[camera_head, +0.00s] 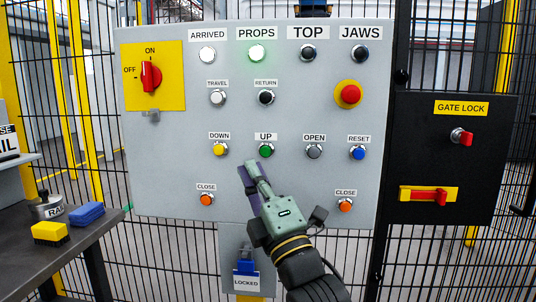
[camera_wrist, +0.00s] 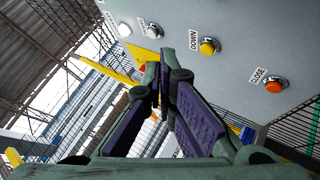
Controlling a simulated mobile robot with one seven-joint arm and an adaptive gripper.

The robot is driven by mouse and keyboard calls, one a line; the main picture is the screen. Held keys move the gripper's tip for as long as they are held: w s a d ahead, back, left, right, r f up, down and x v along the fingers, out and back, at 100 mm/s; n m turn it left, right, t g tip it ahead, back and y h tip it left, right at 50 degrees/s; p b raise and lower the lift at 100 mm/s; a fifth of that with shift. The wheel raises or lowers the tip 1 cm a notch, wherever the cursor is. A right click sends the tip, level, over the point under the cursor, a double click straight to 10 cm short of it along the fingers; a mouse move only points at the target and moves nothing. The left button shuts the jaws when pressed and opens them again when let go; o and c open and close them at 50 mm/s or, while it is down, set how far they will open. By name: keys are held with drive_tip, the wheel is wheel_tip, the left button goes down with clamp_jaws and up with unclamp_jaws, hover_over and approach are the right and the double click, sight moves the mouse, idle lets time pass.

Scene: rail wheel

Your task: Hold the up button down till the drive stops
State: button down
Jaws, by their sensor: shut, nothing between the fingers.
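The green up button (camera_head: 265,151) sits under its UP label in the middle of the grey panel (camera_head: 180,185). My gripper (camera_head: 250,168) is shut and empty, with its fingertips just below and left of the up button in the head view. A small gap shows there between tips and button; the depth to the panel is hard to judge. In the wrist view my gripper (camera_wrist: 160,75) points past the panel, and the up button is not visible. The PROPS lamp (camera_head: 256,53) glows greenish white. The TOP lamp (camera_head: 308,53) and JAWS lamp (camera_head: 360,54) are dark.
The yellow down button (camera_head: 220,150) is left of UP; the grey open button (camera_head: 314,151) is right. Orange close buttons (camera_head: 207,199) (camera_head: 345,205) sit lower. A red emergency knob (camera_head: 351,94) stands out at right. A bench (camera_head: 85,240) is at left, mesh fencing behind.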

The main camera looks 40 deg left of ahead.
sight(266, 151)
drive_tip(key=shift+w+a, duration=0.1)
drive_tip(key=shift+w+a, duration=0.75)
drive_tip(key=shift+w, duration=0.45)
drive_tip(key=shift+w+a, duration=0.7)
drive_tip(key=shift+w, duration=0.5)
drive_tip(key=shift+w+a, duration=0.75)
drive_tip(key=shift+w, duration=0.45)
drive_tip(key=shift+w+a+b, duration=0.1)
drive_tip(key=shift+w+b, duration=0.05)
drive_tip(key=shift+b, duration=0.25)
drive_tip(key=shift+w+a, duration=0.1)
drive_tip(key=shift+w, duration=0.15)
